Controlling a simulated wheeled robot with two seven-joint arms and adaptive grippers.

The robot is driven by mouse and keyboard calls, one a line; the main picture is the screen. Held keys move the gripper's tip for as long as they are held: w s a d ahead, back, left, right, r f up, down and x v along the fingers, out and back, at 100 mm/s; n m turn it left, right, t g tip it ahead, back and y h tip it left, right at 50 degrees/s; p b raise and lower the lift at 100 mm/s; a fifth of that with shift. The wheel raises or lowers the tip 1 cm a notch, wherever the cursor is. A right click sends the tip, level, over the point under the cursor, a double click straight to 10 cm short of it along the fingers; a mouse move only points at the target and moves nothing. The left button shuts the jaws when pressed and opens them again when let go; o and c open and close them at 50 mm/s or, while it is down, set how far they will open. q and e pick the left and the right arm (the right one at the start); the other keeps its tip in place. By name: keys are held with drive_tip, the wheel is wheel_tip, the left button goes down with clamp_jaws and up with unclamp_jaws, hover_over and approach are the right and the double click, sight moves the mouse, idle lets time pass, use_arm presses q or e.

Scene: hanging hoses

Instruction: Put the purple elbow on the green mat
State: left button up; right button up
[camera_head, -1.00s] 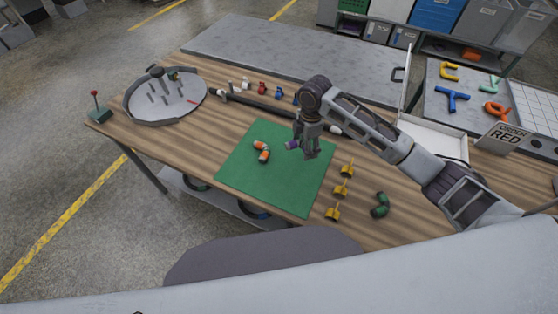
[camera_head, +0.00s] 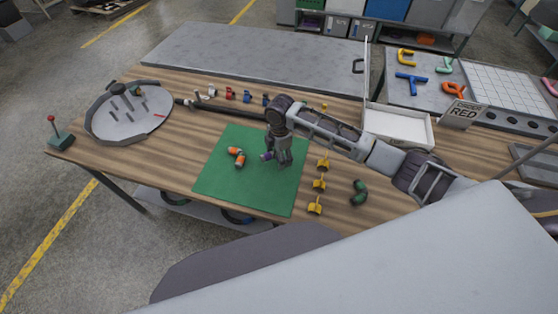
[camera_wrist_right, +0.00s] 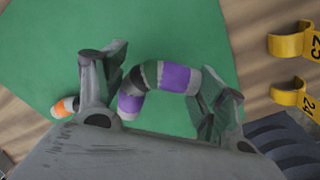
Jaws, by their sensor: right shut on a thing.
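The purple elbow (camera_head: 267,156) is a short bent pipe with purple, grey and dark green bands; it also shows in the right wrist view (camera_wrist_right: 177,78). My right gripper (camera_head: 281,162) is shut on it, with one finger on each side of it in the right wrist view (camera_wrist_right: 168,95). The gripper and elbow are over the right part of the green mat (camera_head: 225,180), low over its surface. I cannot tell whether the elbow touches the mat. The mat fills the middle of the wrist view (camera_wrist_right: 130,25). My left gripper is not in view.
An orange elbow (camera_head: 237,157) lies on the mat, left of my gripper. Several yellow clips (camera_head: 319,184) stand right of the mat, with a dark green elbow (camera_head: 359,193) beyond. A round grey tray (camera_head: 128,118) is at left. The mat's front is clear.

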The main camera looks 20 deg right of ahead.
drive_tip(key=shift+f, duration=1.85)
drive_tip(key=shift+f, duration=0.15)
drive_tip(key=o, duration=1)
drive_tip(key=shift+r, duration=0.2)
drive_tip(key=shift+d+r+b, duration=0.1)
drive_tip(key=shift+r+b, duration=0.25)
drive_tip(key=shift+r, duration=5.65)
